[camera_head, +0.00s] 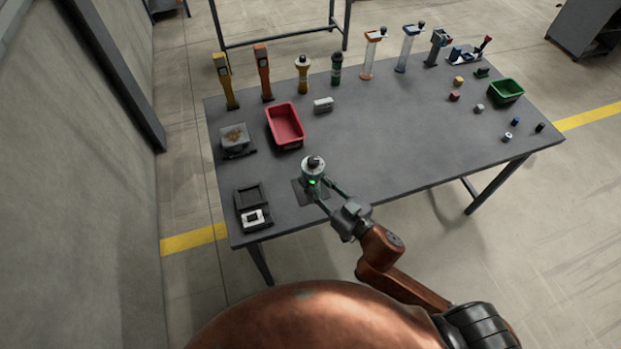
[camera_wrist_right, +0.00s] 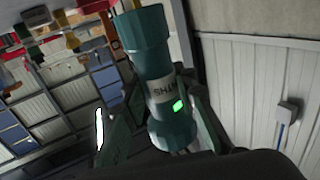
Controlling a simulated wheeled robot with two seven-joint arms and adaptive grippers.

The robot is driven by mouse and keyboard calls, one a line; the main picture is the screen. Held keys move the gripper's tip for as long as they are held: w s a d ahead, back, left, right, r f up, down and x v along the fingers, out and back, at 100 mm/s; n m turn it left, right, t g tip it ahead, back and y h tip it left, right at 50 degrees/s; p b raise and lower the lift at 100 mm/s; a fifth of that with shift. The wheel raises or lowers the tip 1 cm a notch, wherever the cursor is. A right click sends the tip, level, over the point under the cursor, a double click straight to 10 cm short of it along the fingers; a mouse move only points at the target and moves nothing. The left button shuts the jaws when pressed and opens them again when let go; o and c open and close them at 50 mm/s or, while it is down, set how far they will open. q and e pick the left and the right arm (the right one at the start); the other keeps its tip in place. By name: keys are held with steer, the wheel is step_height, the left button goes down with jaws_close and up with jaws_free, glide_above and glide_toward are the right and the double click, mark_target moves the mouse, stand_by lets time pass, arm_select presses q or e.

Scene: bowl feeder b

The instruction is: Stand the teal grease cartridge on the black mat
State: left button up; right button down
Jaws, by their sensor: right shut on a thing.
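The teal grease cartridge (camera_head: 313,169) is in my right gripper (camera_head: 317,187), which is shut on it. In the head view its grey top with a dark knob faces up and it looks about upright. The right wrist view shows its teal body (camera_wrist_right: 152,45) with a pale lettered band, between the two fingers (camera_wrist_right: 158,125). The black mat (camera_head: 299,197) lies at the table's near side, under and behind the cartridge and partly hidden. I cannot tell whether the cartridge's base touches the mat. My left gripper is not in view.
A red bin (camera_head: 272,117) stands behind the mat. A dark tray with a white block (camera_head: 253,216) is to its left. Several tools and bottles line the table's (camera_head: 400,155) far edge. A green bin (camera_head: 507,91) and small parts sit at right. The table's middle is clear.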

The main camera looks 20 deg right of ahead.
steer(key=w+f+b, duration=0.1)
steer(key=w+f, duration=0.2)
steer(key=w+d+f+b, duration=0.1)
steer(key=w+f+b, duration=0.1)
steer(key=f, duration=0.2)
steer(key=w+f+b, duration=0.1)
steer(key=w+f, duration=0.2)
steer(key=f, duration=0.1)
steer(key=shift+w+d+b, duration=0.3)
steer(key=shift+d+b, duration=0.1)
steer(key=shift+r, duration=0.15)
steer(key=c, duration=1.6)
jaws_free()
steer(key=shift+f, duration=0.2)
